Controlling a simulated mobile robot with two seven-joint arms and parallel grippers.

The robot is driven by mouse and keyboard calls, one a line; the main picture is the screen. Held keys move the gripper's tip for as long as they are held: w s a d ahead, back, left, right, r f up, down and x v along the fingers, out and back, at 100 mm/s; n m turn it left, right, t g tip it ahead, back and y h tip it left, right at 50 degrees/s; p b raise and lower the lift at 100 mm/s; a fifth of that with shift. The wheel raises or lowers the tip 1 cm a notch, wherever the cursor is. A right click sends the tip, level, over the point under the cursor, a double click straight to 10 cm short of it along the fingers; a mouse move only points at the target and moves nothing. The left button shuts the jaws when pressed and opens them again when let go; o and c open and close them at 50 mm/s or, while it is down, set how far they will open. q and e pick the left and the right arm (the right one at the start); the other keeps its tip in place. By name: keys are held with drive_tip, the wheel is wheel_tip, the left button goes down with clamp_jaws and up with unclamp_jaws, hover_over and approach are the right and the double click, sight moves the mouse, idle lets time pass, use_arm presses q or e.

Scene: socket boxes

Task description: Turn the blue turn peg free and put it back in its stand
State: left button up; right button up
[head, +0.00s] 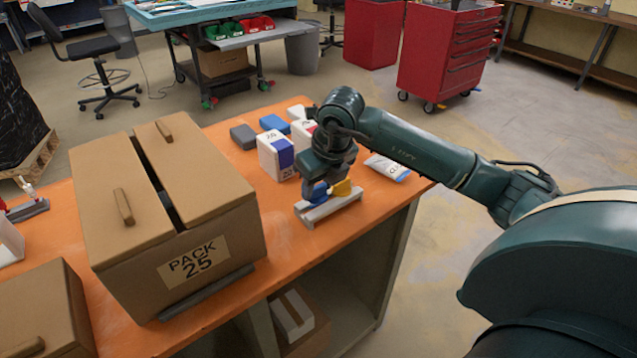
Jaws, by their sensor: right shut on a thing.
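My right gripper (321,184) points down at the pale grey stand (329,206) near the right end of the orange table. It is shut on the blue turn peg (314,193), which shows only in part between the fingers. The peg is at the left part of the stand. I cannot tell whether it is seated there or held just above. A yellow piece (342,188) stands at the right part of the stand, close beside the gripper. My left gripper is not in view.
A large cardboard box (185,225) marked PACK 25 fills the table's left middle. A white and blue carton (275,156), a grey block (243,137) and a blue block (274,123) stand behind the stand. A white pouch (387,168) lies at the right edge.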

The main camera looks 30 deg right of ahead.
use_arm(q)
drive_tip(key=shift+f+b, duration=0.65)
drive_tip(key=shift+b, duration=0.15)
use_arm(e)
drive_tip(key=shift+f, duration=0.95)
drive_tip(key=o, duration=1.1)
drive_tip(key=shift+r, duration=0.3)
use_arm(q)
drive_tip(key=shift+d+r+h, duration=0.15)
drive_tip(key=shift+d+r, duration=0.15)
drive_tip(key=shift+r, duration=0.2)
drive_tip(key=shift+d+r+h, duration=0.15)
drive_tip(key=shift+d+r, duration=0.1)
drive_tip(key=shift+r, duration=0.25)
use_arm(e)
drive_tip(key=v, duration=1.2)
drive_tip(key=shift+s+r, duration=0.2)
drive_tip(key=shift+r, duration=0.1)
